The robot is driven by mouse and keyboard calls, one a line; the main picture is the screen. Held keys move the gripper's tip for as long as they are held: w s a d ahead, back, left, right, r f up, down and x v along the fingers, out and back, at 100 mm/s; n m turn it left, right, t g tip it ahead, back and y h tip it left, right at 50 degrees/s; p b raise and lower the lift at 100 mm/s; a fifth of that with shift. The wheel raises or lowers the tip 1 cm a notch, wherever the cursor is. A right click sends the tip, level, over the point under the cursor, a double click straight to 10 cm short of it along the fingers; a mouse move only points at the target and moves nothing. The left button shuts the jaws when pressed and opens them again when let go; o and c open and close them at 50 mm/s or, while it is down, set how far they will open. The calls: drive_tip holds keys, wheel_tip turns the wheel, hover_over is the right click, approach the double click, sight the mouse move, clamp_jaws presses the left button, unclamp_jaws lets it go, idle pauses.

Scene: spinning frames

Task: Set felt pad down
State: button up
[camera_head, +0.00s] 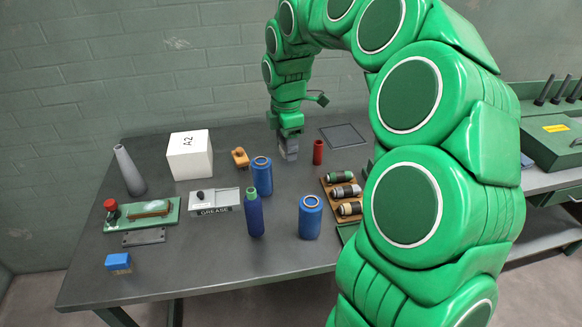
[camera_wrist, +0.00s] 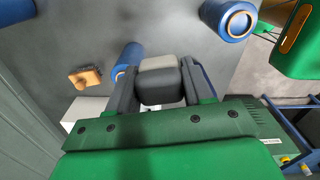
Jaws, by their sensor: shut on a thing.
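My gripper (camera_head: 291,137) is over the back middle of the table and points down. It is shut on a small grey block (camera_wrist: 160,89), which I take to be the felt pad. In the wrist view the block sits between the two dark fingers of my gripper (camera_wrist: 159,82), with a dark near face and a paler far part. In the head view the grey pad (camera_head: 291,154) shows below the fingers, low over the grey table (camera_head: 190,263). I cannot tell whether it touches the tabletop.
A red cylinder (camera_head: 318,152) stands just right of my gripper. A flat dark square (camera_head: 343,136) lies behind it. An orange-brown piece (camera_head: 240,157) and blue cylinder (camera_head: 262,176) are to the left. A wooden rack (camera_head: 328,188) holds spools.

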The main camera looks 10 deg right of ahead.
drive_tip(key=w+d+m, duration=0.2)
drive_tip(key=d, duration=0.2)
approach(291, 166)
drive_tip(key=shift+s+f, duration=0.85)
drive_tip(key=shift+w+f, duration=0.8)
drive_tip(key=shift+f, duration=1.6)
drive_tip(key=shift+f, duration=0.1)
drive_tip(key=o, duration=1)
